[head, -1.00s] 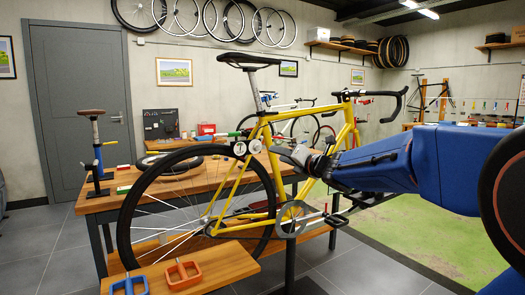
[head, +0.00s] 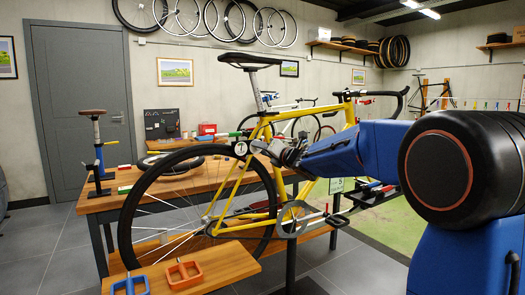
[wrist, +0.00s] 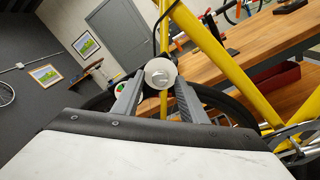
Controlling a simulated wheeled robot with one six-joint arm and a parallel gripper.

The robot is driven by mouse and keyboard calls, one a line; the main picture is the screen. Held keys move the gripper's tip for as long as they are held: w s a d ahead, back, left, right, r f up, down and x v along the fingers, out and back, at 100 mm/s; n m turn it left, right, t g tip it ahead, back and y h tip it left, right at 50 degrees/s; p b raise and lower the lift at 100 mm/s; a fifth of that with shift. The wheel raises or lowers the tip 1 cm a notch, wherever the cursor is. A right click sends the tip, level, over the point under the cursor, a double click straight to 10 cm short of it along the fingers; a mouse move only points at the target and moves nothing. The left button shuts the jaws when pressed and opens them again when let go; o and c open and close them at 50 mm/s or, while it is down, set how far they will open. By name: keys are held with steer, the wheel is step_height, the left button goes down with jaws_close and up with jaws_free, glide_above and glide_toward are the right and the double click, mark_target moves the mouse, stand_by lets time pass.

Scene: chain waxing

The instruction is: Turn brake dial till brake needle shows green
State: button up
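The brake dial, a round pale knob (wrist: 160,73), shows between my fingertips in the wrist view. My gripper (wrist: 160,84) is open, with a finger on either side of the knob; I cannot tell whether either touches it. The brake gauge (wrist: 128,92) is behind the left finger, partly hidden, with bits of red and green on its face. In the head view the gauge (head: 240,149) is a small white disc near the yellow bike's (head: 262,135) seat post, left of my gripper (head: 265,146). The needle's reading is too small to tell.
The bike stands in front of a wooden workbench (head: 112,202). Its rear wheel (head: 127,232) and frame tubes are close below and beside my gripper. Orange (head: 184,274) and blue pedals lie on a low wooden board in front.

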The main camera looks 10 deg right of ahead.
steer(key=shift+c, duration=0.6)
jaws_close()
